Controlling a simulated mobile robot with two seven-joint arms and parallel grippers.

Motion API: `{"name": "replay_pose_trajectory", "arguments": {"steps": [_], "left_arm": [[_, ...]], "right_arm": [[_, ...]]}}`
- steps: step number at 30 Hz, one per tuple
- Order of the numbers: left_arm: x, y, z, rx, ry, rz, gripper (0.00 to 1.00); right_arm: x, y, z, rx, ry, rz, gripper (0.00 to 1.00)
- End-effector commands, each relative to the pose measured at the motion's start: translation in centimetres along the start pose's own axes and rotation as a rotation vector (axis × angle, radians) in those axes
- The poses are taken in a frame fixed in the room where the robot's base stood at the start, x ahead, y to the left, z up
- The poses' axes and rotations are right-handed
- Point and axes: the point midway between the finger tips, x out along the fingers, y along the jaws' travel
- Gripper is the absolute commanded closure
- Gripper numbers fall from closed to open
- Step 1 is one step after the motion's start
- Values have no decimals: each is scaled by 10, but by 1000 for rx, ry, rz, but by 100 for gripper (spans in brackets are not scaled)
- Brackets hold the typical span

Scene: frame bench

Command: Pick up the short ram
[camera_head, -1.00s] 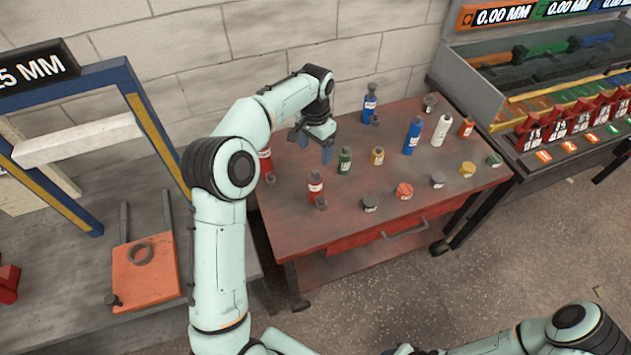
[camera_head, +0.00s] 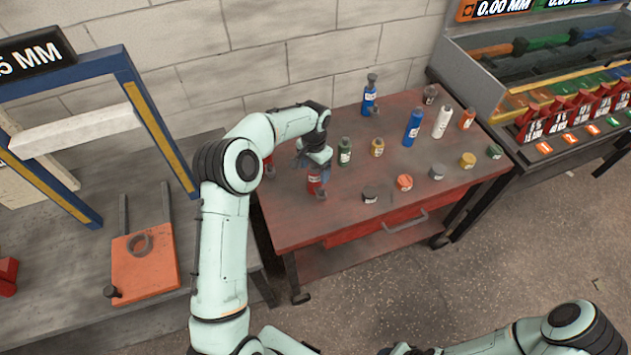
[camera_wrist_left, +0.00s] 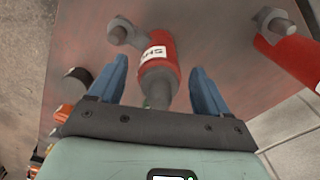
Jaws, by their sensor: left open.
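The short ram (camera_wrist_left: 158,62) is a red cylinder with a white label, of which I can read "SHO", and a grey lug at its far end. In the head view the short ram (camera_head: 314,184) is at the left front of the red cart top, partly covered by my left gripper (camera_head: 312,168). In the wrist view my left gripper (camera_wrist_left: 158,78) is open, with one blue finger on each side of the ram's near end. There is a gap between each finger and the ram. My right gripper is not visible.
A second red cylinder (camera_wrist_left: 290,48) lies to the right in the wrist view. A green bottle (camera_head: 345,152), an orange tin (camera_head: 404,183) and a dark tin (camera_head: 370,194) stand nearby on the cart top (camera_head: 290,228). The cart's front left corner is clear.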

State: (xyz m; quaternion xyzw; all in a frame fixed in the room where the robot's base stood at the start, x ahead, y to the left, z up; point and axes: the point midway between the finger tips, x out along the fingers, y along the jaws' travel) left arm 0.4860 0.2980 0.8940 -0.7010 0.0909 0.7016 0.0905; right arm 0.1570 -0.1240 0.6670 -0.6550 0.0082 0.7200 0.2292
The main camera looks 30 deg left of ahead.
Motion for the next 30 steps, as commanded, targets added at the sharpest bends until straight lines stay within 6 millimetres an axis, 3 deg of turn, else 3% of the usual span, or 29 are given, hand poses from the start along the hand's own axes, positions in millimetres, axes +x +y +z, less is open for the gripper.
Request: {"name": "replay_pose_trajectory", "arguments": {"steps": [5, 12, 24, 30], "left_arm": [[0, 0, 0, 0, 1, 0, 23], [-1, 0, 0, 0, 1, 0, 97], [-5, -1, -2, -1, 7, -2, 100], [-27, -1, -2, -1, 10, -4, 100]], "right_arm": [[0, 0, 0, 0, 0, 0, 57], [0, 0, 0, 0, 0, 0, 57], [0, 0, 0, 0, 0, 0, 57], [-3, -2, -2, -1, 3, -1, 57]]}}
